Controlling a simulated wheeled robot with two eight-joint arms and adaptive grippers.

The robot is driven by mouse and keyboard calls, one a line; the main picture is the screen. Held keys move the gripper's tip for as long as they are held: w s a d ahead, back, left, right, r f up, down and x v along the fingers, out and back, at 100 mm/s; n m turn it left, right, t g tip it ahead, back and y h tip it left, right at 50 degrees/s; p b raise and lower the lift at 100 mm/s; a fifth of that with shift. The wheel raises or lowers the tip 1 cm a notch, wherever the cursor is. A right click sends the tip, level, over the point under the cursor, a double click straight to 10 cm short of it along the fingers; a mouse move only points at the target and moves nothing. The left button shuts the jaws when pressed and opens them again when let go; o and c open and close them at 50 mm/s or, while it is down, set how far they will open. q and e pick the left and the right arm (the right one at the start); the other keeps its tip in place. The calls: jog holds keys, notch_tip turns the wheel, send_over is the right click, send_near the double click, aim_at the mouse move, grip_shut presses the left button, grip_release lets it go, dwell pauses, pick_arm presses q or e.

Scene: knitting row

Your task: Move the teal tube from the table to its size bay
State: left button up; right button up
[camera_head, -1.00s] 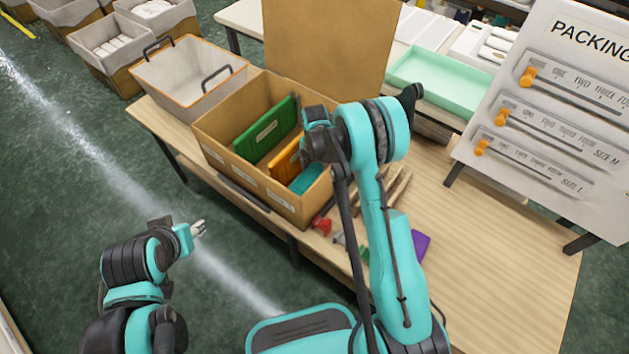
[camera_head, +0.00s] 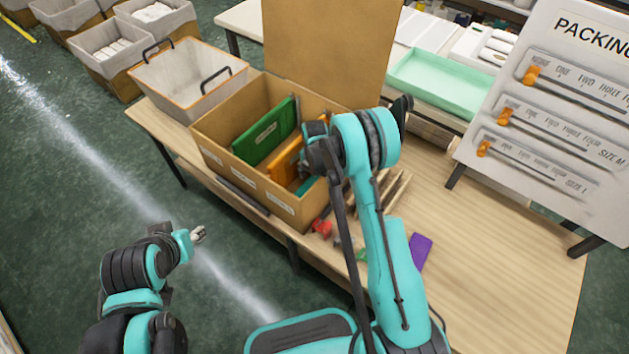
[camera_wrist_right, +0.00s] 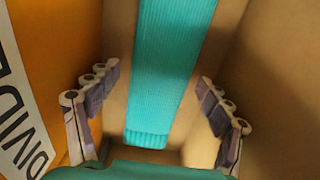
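The teal tube (camera_wrist_right: 165,65) is ribbed and knitted, and lies lengthwise in a narrow bay in the right wrist view. A sliver of teal (camera_head: 305,186) shows inside the cardboard box (camera_head: 215,160) in the head view, mostly hidden by my right arm. My right gripper (camera_wrist_right: 157,80) is open, its fingers on either side of the tube with gaps to both. It is hidden in the head view. An orange divider (camera_wrist_right: 45,50) stands left of the tube. My left gripper (camera_head: 198,234) hangs over the floor, away from the table; its fingers are too small to read.
A green divider (camera_head: 264,131) stands in the box. A red item (camera_head: 322,228) and a purple piece (camera_head: 420,250) lie on the table (camera_head: 500,270). A mint tray (camera_head: 440,82) and a packing board (camera_head: 555,110) stand behind. The table's right side is clear.

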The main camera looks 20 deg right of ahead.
jog(key=shift+r+p, duration=0.25)
jog(key=shift+p, duration=0.05)
notch_tip(320, 180, up, 12)
jog(key=p, duration=0.3)
jog(key=shift+p, duration=0.35)
jog(key=shift+f, duration=0.1)
